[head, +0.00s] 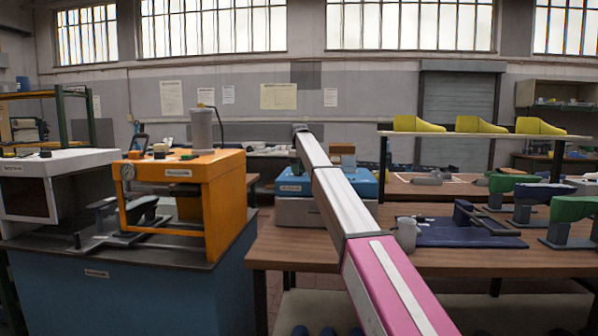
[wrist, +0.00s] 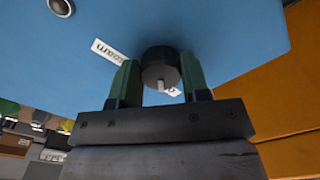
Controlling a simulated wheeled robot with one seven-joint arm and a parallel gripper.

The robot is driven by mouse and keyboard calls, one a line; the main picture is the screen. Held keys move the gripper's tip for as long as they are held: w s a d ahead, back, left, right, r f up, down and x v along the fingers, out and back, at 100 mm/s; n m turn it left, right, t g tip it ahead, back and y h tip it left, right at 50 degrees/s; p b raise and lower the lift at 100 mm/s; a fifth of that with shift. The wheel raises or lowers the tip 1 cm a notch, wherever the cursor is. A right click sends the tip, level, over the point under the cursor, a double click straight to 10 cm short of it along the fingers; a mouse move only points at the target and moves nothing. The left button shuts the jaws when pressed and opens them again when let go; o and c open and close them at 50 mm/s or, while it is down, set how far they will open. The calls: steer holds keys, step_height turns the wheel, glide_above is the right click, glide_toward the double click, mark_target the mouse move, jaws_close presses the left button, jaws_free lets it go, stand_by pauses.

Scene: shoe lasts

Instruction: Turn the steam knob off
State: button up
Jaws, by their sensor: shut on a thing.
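In the wrist view, the steam knob (wrist: 159,64) is a dark round knob with a lighter pin. It sits on the blue face of a machine (wrist: 220,30), beside a white label (wrist: 110,50) that seems to read "steam". My gripper (wrist: 160,76) has its two green fingers on either side of the knob, shut on it. In the head view, the blue machine (head: 294,186) stands behind my silver and pink arm. The knob and the gripper's fingertips are hidden there.
An orange machine (head: 180,173) with a gauge stands left of the blue one, on a blue cabinet (head: 130,285). A wooden bench (head: 310,245) with a dark blue plate (head: 465,232) and green shoe lasts (head: 515,192) is at right. A round metal fitting (wrist: 61,6) is near the knob.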

stand_by(0.3)
steer(key=o, duration=0.9)
steer(key=shift+r, duration=0.1)
step_height(320, 180, up, 11)
steer(key=shift+f, duration=0.15)
